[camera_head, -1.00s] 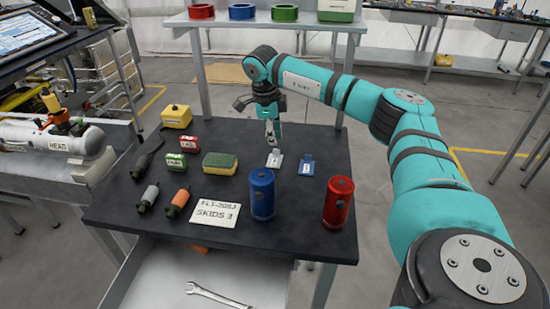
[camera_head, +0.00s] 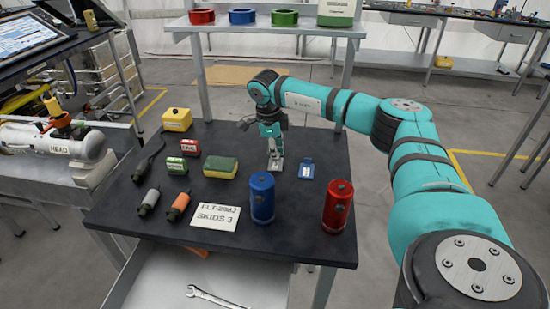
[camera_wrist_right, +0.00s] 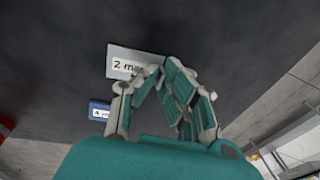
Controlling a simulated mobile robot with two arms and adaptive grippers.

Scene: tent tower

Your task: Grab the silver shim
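The silver shim (camera_head: 276,165) is a small light plate lying on the dark table, and its label reads "2 m…" in the right wrist view (camera_wrist_right: 127,63). My right gripper (camera_head: 275,155) points down at its far edge. In the right wrist view the fingertips (camera_wrist_right: 161,68) are close together at the shim's edge and overlap part of it. I cannot tell whether they grip it or are just around or beside it. My left gripper is not in view.
A blue shim (camera_head: 306,169) lies just right of the silver one. Blue (camera_head: 262,198) and red (camera_head: 338,206) cylinders stand nearer the front. A yellow-green sponge (camera_head: 220,167) lies to the left. A white sign (camera_head: 215,215) lies near the front edge (camera_head: 185,238) of the table.

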